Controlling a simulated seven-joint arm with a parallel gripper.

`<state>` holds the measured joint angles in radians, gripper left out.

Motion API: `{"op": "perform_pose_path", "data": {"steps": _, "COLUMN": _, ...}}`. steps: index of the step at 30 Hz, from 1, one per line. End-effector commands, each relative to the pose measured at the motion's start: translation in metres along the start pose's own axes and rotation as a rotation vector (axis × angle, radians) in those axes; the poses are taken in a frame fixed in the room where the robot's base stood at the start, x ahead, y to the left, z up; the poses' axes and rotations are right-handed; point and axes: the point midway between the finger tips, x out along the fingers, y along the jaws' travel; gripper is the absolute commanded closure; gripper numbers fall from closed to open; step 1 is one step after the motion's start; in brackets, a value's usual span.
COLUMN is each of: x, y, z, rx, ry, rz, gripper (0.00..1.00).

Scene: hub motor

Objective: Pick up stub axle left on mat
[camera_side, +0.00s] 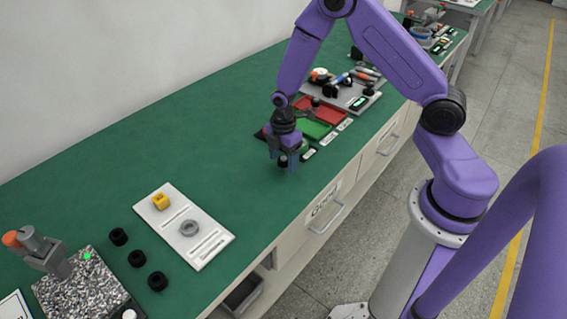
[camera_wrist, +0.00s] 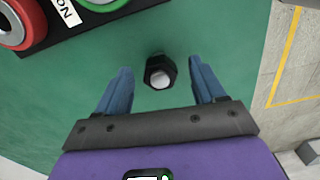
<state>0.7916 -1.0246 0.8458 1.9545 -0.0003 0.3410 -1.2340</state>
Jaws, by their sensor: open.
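The stub axle (camera_wrist: 160,72), a black hexagonal part with a pale round centre, shows on the green mat (camera_wrist: 225,40) in the wrist view. My gripper (camera_wrist: 160,85) is open, with one blue finger on each side of the part and gaps between them. In the side view my gripper (camera_side: 284,163) points down low over the green mat (camera_side: 120,145), near the bench's front edge. The part is mostly hidden by the fingers there, and I cannot tell its height relative to the fingertips.
A box with red and green round parts (camera_wrist: 85,5) stands close at upper left in the wrist view. A white plate (camera_side: 192,240) and several black parts (camera_side: 137,258) lie left. The mat between is clear.

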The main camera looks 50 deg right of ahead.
Motion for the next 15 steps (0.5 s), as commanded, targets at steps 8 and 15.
{"op": "perform_pose_path", "data": {"steps": 8, "x": 0.0053, "y": 0.0000, "z": 0.0000, "rx": 0.001, "ry": 0.000, "rz": 0.000, "gripper": 0.31}}
{"op": "perform_pose_path", "data": {"steps": 15, "x": 0.0051, "y": 0.0000, "z": 0.0000, "rx": 0.000, "ry": 0.000, "rz": 0.000, "gripper": 0.90}}
